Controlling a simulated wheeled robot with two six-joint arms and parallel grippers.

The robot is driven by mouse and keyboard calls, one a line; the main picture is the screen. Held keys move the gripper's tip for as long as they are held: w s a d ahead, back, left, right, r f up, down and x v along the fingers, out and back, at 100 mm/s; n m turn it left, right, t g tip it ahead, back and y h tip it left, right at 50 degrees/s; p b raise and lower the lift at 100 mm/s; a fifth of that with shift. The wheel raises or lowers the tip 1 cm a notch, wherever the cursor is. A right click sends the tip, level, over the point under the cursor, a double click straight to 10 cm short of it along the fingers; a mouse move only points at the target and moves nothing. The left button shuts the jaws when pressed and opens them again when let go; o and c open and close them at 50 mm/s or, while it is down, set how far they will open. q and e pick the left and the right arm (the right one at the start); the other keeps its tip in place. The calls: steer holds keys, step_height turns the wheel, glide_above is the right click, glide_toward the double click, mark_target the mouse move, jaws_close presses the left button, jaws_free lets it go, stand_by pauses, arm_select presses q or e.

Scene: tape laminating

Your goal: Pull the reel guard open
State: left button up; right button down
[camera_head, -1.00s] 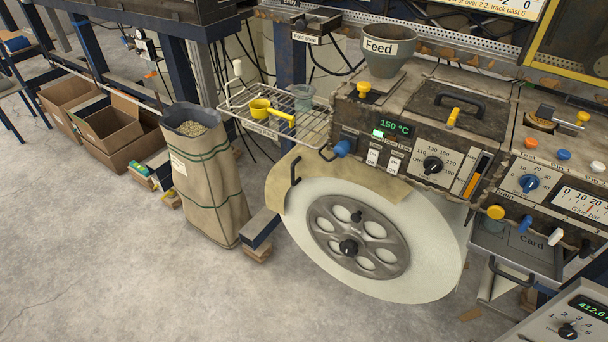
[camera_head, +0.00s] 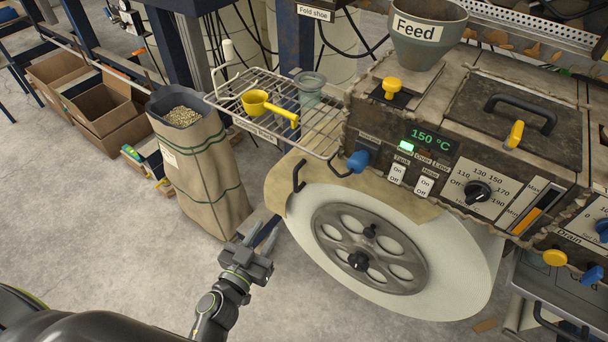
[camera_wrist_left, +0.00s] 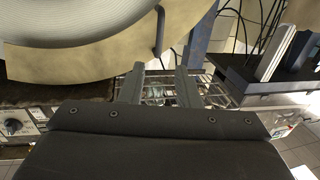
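The reel guard (camera_head: 283,183) is a tan curved plate over the upper left of the big white reel (camera_head: 440,255). Its dark handle (camera_head: 298,174) stands out at the guard's left end. My left gripper (camera_head: 264,230) is below and left of the handle, apart from it, open and empty. In the left wrist view the two fingers of my left gripper (camera_wrist_left: 158,75) stand apart. There the tan guard (camera_wrist_left: 75,72) crosses the upper left, with the dark handle (camera_wrist_left: 160,30) above the fingertips. My right gripper is not in view.
A wire rack (camera_head: 290,115) with a yellow scoop (camera_head: 268,107) juts out above the handle. A full sack (camera_head: 197,175) stands left of the reel. A blue knob (camera_head: 358,160) is on the machine front. Cardboard boxes (camera_head: 105,105) are at the far left.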

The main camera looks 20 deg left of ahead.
mark_target(295, 183)
arm_select(q)
steer(key=w, duration=0.5)
steer(key=w+d+b, duration=0.1)
steer(key=w, duration=0.4)
steer(key=w+d, duration=0.1)
steer(key=w, duration=0.4)
steer(key=shift+w+d, duration=0.25)
steer(key=shift+w, duration=0.15)
steer(key=shift+w+r+b, duration=0.1)
steer(key=shift+w+b, duration=0.2)
steer(key=shift+w, duration=0.2)
steer(key=shift+w+d, duration=0.1)
steer(key=shift+c, duration=0.2)
jaws_close()
